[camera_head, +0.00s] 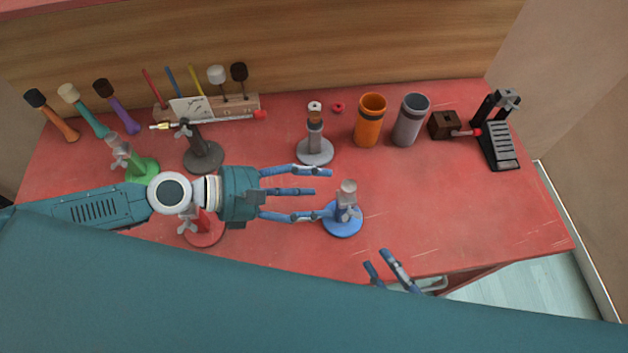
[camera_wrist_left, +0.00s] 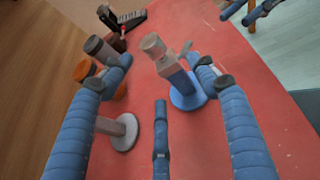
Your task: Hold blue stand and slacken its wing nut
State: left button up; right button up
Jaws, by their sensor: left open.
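The blue stand (camera_head: 342,227) is upright near the front of the red table, with a short post, a grey top piece (camera_head: 348,187) and a pale wing nut (camera_head: 350,213). In the left wrist view the stand (camera_wrist_left: 187,92) is ahead, its wing nut (camera_wrist_left: 186,48) to the right of the post. My left gripper (camera_head: 328,192) is open and empty, its fingers reaching toward the stand from the left. One fingertip is close to the stand; contact is unclear. My right gripper (camera_head: 378,260) shows only its fingers at the table's front edge; how far they are apart is unclear.
A grey stand (camera_head: 315,152) is behind my left fingers; a red stand (camera_head: 205,235) is partly under my left arm. Green (camera_head: 142,168) and dark stands (camera_head: 203,157) are left. Orange (camera_head: 370,122) and grey cups (camera_head: 410,122) stand behind. The table right of the blue stand is clear.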

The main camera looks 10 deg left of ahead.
aim_at(343, 203)
pick_arm(q)
jog(key=shift+h, duration=0.3)
jog(key=w+d+f, duration=0.1)
jog(key=d+f, duration=0.1)
jog(key=w+d+f, duration=0.1)
jog(key=d+f, duration=0.1)
jog(key=f, duration=0.1)
jog(key=w+d+f, duration=0.1)
jog(key=d+f, duration=0.1)
jog(key=f, duration=0.1)
jog(key=shift+d+f, duration=0.15)
jog(key=shift+d, duration=0.15)
jog(key=c, duration=1.5)
jog(key=shift+o, duration=0.2)
jog(key=shift+a+f, duration=0.1)
